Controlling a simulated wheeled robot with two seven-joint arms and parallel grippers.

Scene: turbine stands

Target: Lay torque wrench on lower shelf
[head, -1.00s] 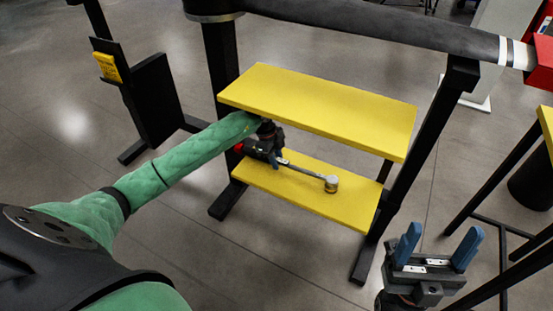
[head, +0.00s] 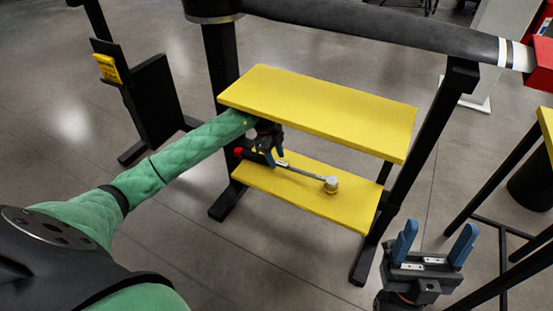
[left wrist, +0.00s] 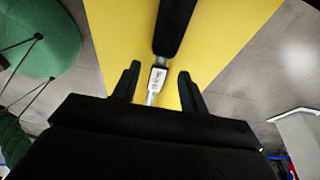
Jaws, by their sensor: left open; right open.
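The torque wrench (head: 303,171) lies along the yellow lower shelf (head: 345,208). Its round metal head (head: 331,184) is towards the right and its red handle end (head: 238,152) towards the left. My left gripper (head: 275,152) is open at the wrench's left part, below the upper shelf. In the left wrist view, the open fingers (left wrist: 157,85) stand apart on both sides of the wrench (left wrist: 157,78), with gaps to it. The black handle shows beyond them. My right gripper (head: 436,246) is open and empty at the lower right.
The yellow upper shelf (head: 320,105) hangs over the lower one, leaving limited height for my left arm. Black stand legs (head: 420,165) flank the shelves. Another yellow-topped stand (head: 547,125) is at the right edge. The lower shelf's front right part is clear.

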